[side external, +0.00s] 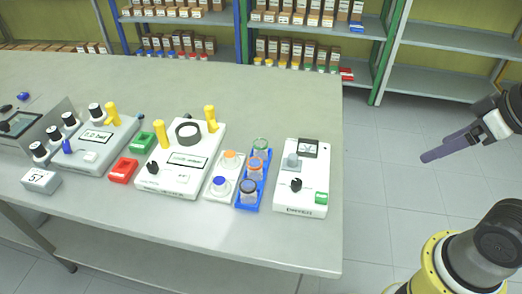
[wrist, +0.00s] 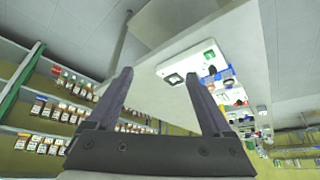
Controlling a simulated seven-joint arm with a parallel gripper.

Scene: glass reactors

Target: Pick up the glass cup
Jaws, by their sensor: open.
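A small greyish, see-through cup (side external: 291,162) stands upright on the white instrument (side external: 300,196) at the table's right end. It looks like the glass cup, though it is small in the picture. My gripper (side external: 428,157) is off to the right, beyond the table edge and well apart from the cup. In the wrist view my gripper (wrist: 156,76) has its two purple fingers spread with nothing between them. The cup cannot be made out clearly there.
Left of the rack are two more bottles (side external: 220,187), a large white instrument (side external: 183,180) with yellow posts, and red (side external: 123,170) and green (side external: 142,141) boxes. Shelves with boxes (side external: 300,45) stand behind. The space between my gripper and the table is clear.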

